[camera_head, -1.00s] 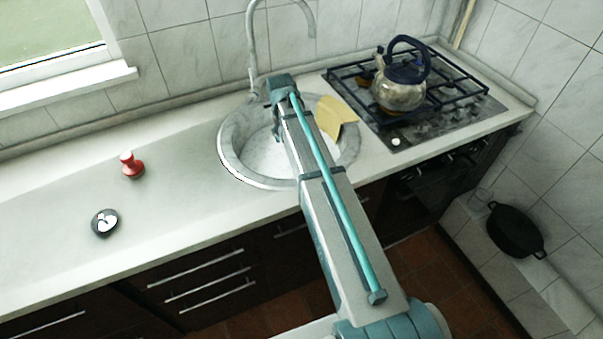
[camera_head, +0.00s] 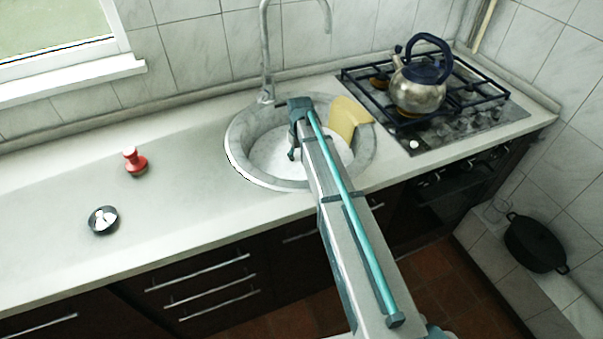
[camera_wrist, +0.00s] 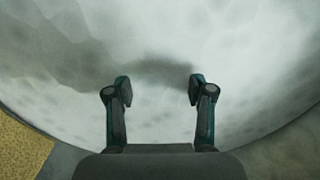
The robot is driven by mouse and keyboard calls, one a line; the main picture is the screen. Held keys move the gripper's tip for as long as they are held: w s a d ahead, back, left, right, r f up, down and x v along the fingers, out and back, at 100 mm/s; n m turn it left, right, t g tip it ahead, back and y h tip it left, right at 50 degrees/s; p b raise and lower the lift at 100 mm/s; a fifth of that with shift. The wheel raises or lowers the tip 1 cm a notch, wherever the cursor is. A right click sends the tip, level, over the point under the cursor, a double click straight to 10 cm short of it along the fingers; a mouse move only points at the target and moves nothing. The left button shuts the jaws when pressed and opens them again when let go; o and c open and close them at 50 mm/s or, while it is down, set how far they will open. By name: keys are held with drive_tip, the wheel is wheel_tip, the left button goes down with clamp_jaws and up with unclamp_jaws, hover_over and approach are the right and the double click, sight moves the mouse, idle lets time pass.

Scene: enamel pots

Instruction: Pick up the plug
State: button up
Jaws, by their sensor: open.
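Two small objects lie on the counter left of the sink, and I cannot tell for certain which is the plug. One is a round dark disc (camera_head: 103,220) with a shiny top near the front edge. The other is a red knob-shaped piece (camera_head: 135,163) standing upright behind it. My gripper (camera_head: 291,154) is over the sink basin, to the right of both and apart from them. In the wrist view my gripper (camera_wrist: 158,90) has its two fingers spread, with nothing between them and only the pale basin below. Neither small object shows in the wrist view.
The round sink (camera_head: 240,170) has a tall faucet (camera_head: 265,50) behind it and a yellow piece (camera_head: 348,117) on its right rim. A kettle (camera_head: 418,95) stands on the stove at right. The counter (camera_head: 50,190) is mostly clear on the left.

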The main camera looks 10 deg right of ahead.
sight(301, 167)
drive_tip(key=shift+s+d+f+p, duration=0.1)
drive_tip(key=shift+f+p, duration=0.3)
drive_tip(key=shift+f, duration=0.95)
drive_tip(key=shift+d+f+p, duration=0.1)
drive_tip(key=shift+f+p, duration=0.25)
drive_tip(key=shift+f, duration=0.95)
clamp_jaws()
